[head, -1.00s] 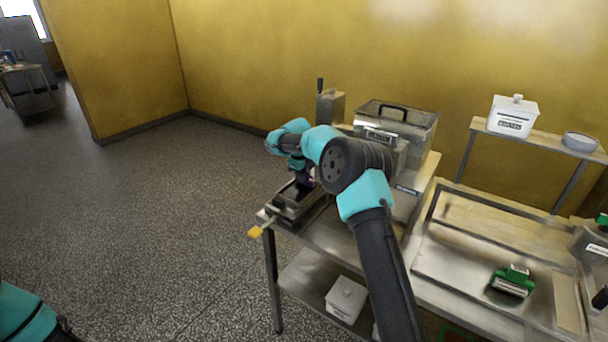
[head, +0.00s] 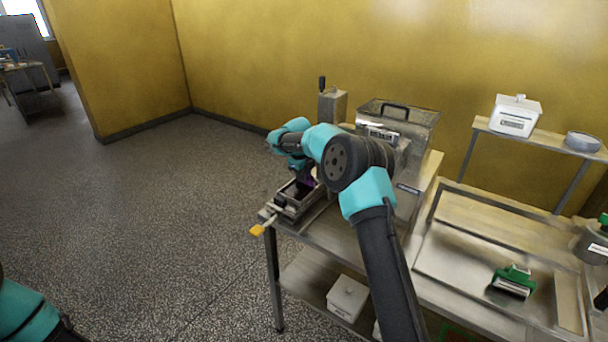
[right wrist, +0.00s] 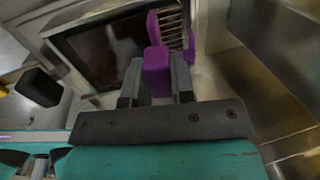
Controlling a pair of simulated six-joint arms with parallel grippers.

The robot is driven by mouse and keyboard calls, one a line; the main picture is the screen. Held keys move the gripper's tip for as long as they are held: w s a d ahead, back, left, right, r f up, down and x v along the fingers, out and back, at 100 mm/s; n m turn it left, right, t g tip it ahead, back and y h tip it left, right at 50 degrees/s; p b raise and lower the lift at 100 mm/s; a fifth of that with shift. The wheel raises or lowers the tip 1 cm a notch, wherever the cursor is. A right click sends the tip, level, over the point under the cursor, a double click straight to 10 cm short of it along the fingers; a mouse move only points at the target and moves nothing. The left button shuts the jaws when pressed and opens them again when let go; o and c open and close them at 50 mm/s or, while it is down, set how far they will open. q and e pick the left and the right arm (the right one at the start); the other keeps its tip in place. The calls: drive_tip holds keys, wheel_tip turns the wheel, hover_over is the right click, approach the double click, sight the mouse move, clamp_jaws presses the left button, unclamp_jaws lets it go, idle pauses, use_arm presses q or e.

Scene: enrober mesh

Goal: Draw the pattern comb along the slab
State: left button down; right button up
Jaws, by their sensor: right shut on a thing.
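My right gripper (right wrist: 157,80) is shut on the purple handle of the pattern comb (right wrist: 157,66). The comb's purple frame and row of thin metal tines show beyond the fingertips, at the upper middle of the right wrist view. A dark brown slab (right wrist: 100,50) lies in a pale, rimmed tray beside the comb. I cannot tell whether the tines touch the slab. In the head view my right gripper (head: 304,179) is over the tray (head: 290,207) at the table's left end, and my arm hides much of it. Only a part of my left arm shows, at the lower left.
A lidded metal box (head: 398,112) stands behind my right arm. A yellow tag (head: 257,230) sticks out at the table's left corner. A green-handled tool (head: 514,280) lies on the right worktop. A white lidded tub (head: 513,117) and grey bowl (head: 583,141) sit on the shelf.

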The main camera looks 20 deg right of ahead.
drive_tip(key=shift+s+a, duration=0.55)
drive_tip(key=shift+a, duration=0.4)
drive_tip(key=shift+s+a, duration=0.6)
drive_tip(key=shift+a, duration=0.35)
drive_tip(key=shift+s+a, duration=0.55)
drive_tip(key=shift+a, duration=0.4)
idle(5.2)
